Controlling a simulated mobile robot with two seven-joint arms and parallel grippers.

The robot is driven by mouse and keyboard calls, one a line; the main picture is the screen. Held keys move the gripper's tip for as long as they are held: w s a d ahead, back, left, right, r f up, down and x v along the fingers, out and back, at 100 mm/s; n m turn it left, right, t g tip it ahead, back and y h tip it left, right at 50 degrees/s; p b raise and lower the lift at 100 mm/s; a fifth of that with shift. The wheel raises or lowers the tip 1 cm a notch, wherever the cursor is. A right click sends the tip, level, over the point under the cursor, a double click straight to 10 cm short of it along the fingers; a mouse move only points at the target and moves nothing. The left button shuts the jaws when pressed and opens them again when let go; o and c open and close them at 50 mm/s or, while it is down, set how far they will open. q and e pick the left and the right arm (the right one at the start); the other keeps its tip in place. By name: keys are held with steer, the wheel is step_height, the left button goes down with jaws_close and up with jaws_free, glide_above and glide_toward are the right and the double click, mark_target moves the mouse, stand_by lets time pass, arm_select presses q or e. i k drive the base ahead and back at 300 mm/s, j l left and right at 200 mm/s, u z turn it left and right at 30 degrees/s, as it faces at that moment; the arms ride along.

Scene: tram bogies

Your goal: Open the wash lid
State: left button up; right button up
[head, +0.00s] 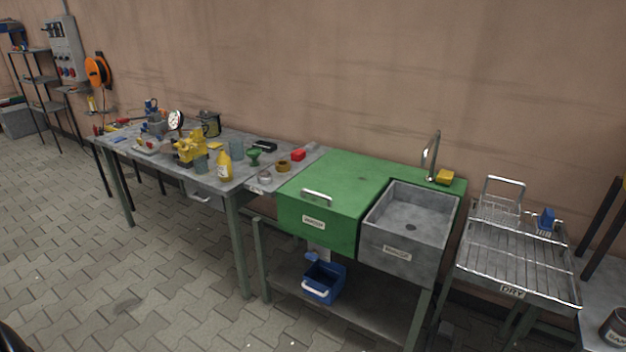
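The green washer unit (335,190) stands in the middle of the head view, left of the sink. Its flat green top appears to be the wash lid (345,176), and it lies shut. A pale bar handle (317,196) sits at its front edge, above a small label (313,222) on the green front. Neither of my grippers shows in this view.
A grey sink (411,222) with a tap (432,155) and a yellow sponge (445,177) adjoins the washer on the right. A metal drying rack (515,255) stands further right. A cluttered workbench (225,140) stands left. A blue bucket (323,281) sits below. The paved floor in front is clear.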

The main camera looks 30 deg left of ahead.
mark_target(344, 190)
steer(key=i+j, duration=0.2)
steer(key=j, duration=0.15)
steer(key=i+j+z, duration=0.15)
steer(key=j, duration=0.2)
steer(key=i+j, duration=0.25)
steer(key=i+j+z, duration=0.1)
steer(key=j, duration=0.35)
steer(key=i+j+z, duration=0.1)
steer(key=i+j, duration=0.15)
steer(key=j, duration=0.15)
